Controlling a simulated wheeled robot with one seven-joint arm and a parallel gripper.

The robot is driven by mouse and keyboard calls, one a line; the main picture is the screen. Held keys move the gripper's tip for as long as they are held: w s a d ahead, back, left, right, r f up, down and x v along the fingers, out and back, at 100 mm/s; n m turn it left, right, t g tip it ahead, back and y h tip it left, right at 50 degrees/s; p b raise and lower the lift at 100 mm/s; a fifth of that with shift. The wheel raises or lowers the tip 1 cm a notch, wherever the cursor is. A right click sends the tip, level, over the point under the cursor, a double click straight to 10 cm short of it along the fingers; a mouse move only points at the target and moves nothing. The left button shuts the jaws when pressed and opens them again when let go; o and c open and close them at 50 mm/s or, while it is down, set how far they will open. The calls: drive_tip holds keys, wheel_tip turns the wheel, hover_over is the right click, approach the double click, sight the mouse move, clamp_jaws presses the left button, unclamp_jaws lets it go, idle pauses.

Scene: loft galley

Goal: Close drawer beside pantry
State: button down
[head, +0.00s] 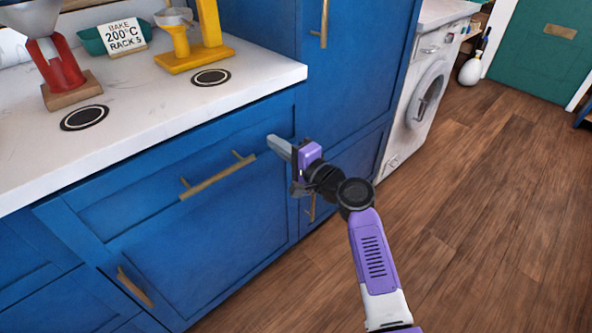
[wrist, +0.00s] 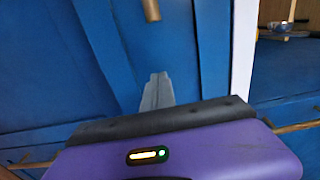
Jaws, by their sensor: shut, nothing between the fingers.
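The blue drawer front (head: 135,205) lies under the white counter, with a long brass bar handle (head: 218,175) across it. It stands left of the tall blue pantry cabinet (head: 352,70). No open drawer interior shows, and I cannot tell whether a small gap remains behind the front. My gripper (head: 277,147) is shut and empty, its fingertips at the right end of the drawer front, right of the handle. I cannot tell whether they touch it. In the wrist view the grey fingers (wrist: 157,92) point at blue panels.
The counter (head: 150,110) holds a red dispenser (head: 60,65), a yellow stand (head: 195,55) and a teal dish with a sign (head: 123,36). Beyond the pantry stand a white washing machine (head: 425,95) and a green door (head: 545,45). The wooden floor (head: 490,190) at right is clear.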

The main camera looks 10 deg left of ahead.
drive_tip(key=b+x, duration=0.1)
drive_tip(key=x, duration=0.2)
drive_tip(key=shift+f+b, duration=0.1)
drive_tip(key=shift+b, duration=0.2)
drive_tip(key=shift+w+a+r, duration=0.15)
drive_tip(key=shift+a+r, duration=0.05)
drive_tip(key=shift+r, duration=0.05)
drive_tip(key=shift+a+r, duration=0.1)
